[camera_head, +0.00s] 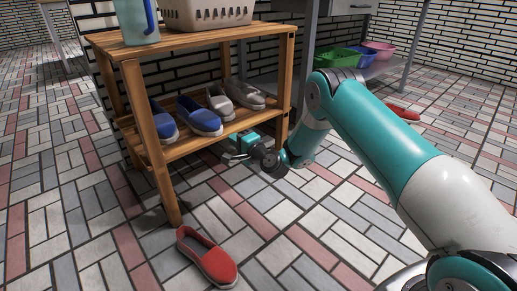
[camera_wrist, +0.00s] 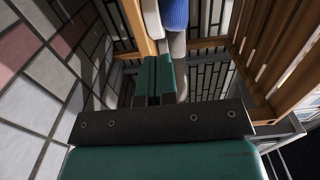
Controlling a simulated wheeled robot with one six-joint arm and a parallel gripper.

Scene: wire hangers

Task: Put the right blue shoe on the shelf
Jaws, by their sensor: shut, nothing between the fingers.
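Two blue shoes with pale soles rest side by side on the lower shelf of the wooden rack (camera_head: 222,139) in the head view. These are the left blue shoe (camera_head: 163,121) and the right blue shoe (camera_head: 199,117). My gripper (camera_head: 233,158) is low by the front of that shelf, right of the blue shoes and apart from them. In the wrist view my gripper (camera_wrist: 160,78) has its teal fingers together and empty. Part of a blue shoe (camera_wrist: 174,14) shows beyond the fingertips; which one I cannot tell.
Two grey shoes (camera_head: 235,96) stand right of the blue ones. A red shoe (camera_head: 207,259) lies on the tiled floor before the rack, another (camera_head: 403,113) at right. A beige basket (camera_head: 207,13) and a teal container (camera_head: 135,20) stand on the rack's top.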

